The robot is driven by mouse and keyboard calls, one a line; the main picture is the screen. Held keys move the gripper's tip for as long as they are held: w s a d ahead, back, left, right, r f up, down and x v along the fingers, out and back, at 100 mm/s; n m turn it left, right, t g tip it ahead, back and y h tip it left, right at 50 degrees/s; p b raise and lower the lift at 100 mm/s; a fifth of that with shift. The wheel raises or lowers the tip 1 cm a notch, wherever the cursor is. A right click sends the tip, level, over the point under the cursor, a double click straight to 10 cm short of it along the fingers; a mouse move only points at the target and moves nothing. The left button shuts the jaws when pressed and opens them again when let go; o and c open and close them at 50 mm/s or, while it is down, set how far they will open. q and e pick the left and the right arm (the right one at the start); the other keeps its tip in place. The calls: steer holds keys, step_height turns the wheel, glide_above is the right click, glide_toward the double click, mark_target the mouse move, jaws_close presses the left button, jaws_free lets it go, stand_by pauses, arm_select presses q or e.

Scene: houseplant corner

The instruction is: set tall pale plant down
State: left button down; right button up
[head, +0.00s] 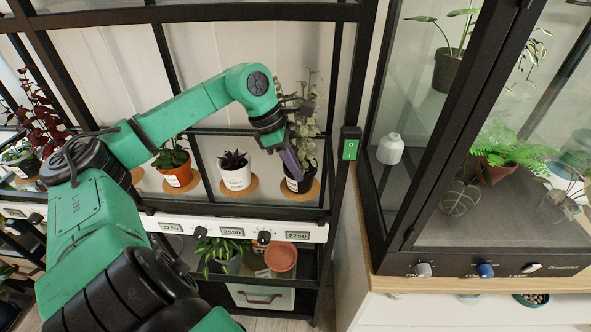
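One finger hides the other, and the grip on the pot is not clear. My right gripper is not in view.
A white pot with a dark plant (236,175) stands just left, then an orange pot (179,174). A black post (345,110) with a green switch (350,149) is close on the right. A glass cabinet (460,225) stands beyond it. A knob rail (235,228) runs along the shelf front.

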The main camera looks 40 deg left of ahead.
arm_select(q)
steer(key=c, duration=1)
jaws_free()
steer(key=shift+f, duration=0.1)
steer(key=shift+c, duration=0.2)
steer(key=shift+r+p, duration=0.3)
steer(key=shift+p, duration=0.05)
steer(key=shift+a+r+b, duration=0.2)
steer(key=shift+b, duration=0.15)
steer(key=s+a+r+b, duration=0.4)
steer(key=s+a+b, duration=0.4)
steer(key=a+b, duration=0.2)
steer(key=b, duration=0.2)
steer(key=shift+s+a+b, duration=0.15)
steer(key=shift+a+b, duration=0.25)
